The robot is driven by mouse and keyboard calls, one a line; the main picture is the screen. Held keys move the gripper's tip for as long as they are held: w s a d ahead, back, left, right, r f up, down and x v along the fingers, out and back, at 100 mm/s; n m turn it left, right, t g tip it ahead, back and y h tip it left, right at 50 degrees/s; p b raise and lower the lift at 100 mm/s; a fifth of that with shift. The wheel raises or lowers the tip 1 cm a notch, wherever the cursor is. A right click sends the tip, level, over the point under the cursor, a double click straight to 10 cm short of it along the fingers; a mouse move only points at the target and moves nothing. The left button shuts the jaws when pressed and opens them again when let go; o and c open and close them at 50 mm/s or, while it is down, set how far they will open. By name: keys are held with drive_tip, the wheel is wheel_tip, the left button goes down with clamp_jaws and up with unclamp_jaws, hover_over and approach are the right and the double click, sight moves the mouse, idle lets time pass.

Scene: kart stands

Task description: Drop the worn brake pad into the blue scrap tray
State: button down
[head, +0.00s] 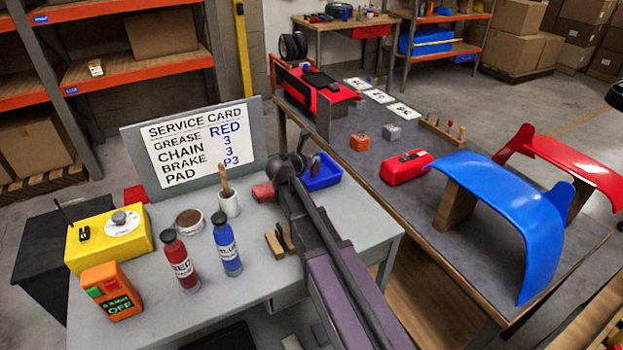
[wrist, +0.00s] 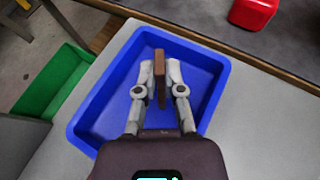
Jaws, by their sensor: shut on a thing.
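The blue scrap tray (head: 324,181) stands at the back right corner of the grey bench. In the wrist view the tray (wrist: 88,112) lies below my gripper (wrist: 162,84), and no other thing shows in it. My gripper is shut on a thin brown brake pad (wrist: 159,62), held upright between the fingertips over the tray's interior. The height above the tray floor is hard to tell.
A reddish block (head: 263,192) and brown pieces (head: 274,244) lie left of my arm. Red (head: 180,262) and blue (head: 227,245) bottles stand nearby, with a service card (head: 206,143) behind. A green bin (wrist: 52,84) is beside the bench.

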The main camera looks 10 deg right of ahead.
drive_tip(key=c, duration=0.7)
unclamp_jaws()
